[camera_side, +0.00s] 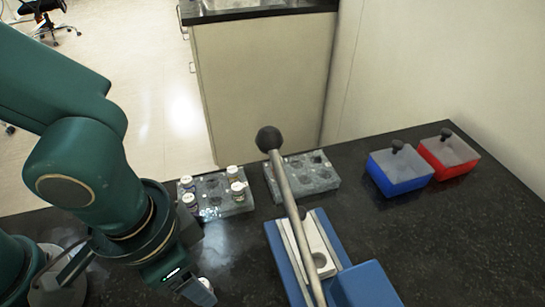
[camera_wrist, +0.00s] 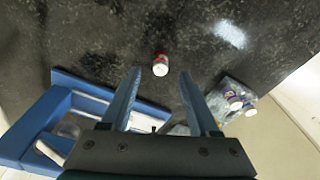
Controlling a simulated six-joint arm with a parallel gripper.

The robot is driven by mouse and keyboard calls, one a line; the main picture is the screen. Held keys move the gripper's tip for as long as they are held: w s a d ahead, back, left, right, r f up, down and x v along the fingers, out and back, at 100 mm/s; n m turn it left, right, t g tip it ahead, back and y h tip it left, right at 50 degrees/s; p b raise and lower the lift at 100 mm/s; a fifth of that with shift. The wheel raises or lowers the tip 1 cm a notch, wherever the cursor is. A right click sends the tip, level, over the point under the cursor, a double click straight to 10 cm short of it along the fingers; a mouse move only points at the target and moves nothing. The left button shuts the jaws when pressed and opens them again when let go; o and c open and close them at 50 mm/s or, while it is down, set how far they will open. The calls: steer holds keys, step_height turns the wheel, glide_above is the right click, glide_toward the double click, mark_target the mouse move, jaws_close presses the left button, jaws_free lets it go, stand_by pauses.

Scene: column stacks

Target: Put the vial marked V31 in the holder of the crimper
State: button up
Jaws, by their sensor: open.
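A small vial with a white top and a red band (camera_wrist: 160,65) stands alone on the dark bench in the wrist view. Its marking is too small to read. My gripper (camera_wrist: 160,76) is open, its fingertips on either side of the vial in the picture; no contact shows. In the side view a whitish vial (camera_side: 206,285) shows beside my gripper, partly hidden by it. The crimper has a blue base (camera_side: 283,262), a pale holder part (camera_side: 318,243) and a long lever with a black ball (camera_side: 269,139). It also shows in the wrist view (camera_wrist: 35,128).
A grey rack with several white-capped vials (camera_side: 213,209) stands behind my gripper; a second rack (camera_side: 318,184) right of it looks empty. A blue box (camera_side: 398,180) and a red box (camera_side: 448,160) with knobbed lids stand at right. Bench between crimper and boxes is clear.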

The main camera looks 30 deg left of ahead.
steer(key=shift+w+f, duration=0.15)
steer(key=shift+f, duration=1.4)
jaws_close()
steer(key=shift+r, duration=0.15)
